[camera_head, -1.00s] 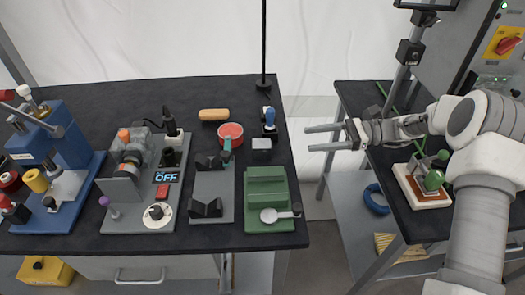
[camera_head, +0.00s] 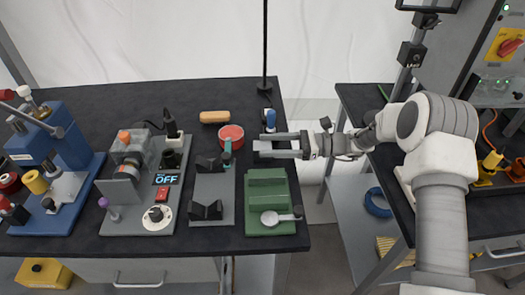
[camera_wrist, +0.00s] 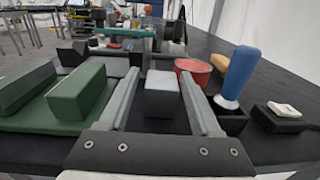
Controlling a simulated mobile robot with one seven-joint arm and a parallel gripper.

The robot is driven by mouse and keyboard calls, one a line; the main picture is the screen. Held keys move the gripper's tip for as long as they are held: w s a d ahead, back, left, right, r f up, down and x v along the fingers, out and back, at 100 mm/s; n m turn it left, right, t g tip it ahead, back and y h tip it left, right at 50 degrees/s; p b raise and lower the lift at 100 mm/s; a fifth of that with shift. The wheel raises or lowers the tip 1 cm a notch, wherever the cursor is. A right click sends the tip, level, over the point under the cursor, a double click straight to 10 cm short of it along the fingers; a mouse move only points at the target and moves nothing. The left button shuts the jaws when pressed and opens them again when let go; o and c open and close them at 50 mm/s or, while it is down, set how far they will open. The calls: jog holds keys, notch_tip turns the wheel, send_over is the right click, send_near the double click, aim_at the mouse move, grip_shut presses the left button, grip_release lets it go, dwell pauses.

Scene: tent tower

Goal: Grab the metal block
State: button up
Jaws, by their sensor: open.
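The metal block (camera_wrist: 162,92) is a small dark cube with a lighter grey top, standing on the black tabletop. In the wrist view it sits between the two fingers of my gripper (camera_wrist: 160,74), with a gap visible on each side. In the head view my gripper (camera_head: 266,144) reaches in from the right over the table's right part, its fingers either side of the block (camera_head: 263,145), which they partly hide. The fingers are open and do not hold it.
A green fixture (camera_head: 267,222) with a round-headed tool stands in front of the block. A red round container (camera_head: 231,134) is to its left, and a blue-handled tool in a black holder (camera_wrist: 238,78) is close by. A thin black pole (camera_head: 265,45) rises behind.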

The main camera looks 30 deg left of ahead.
jog(key=x, duration=0.5)
jog(key=shift+a+f, duration=0.2)
jog(key=shift+f, duration=0.1)
jog(key=shift+w, duration=0.1)
grip_shut()
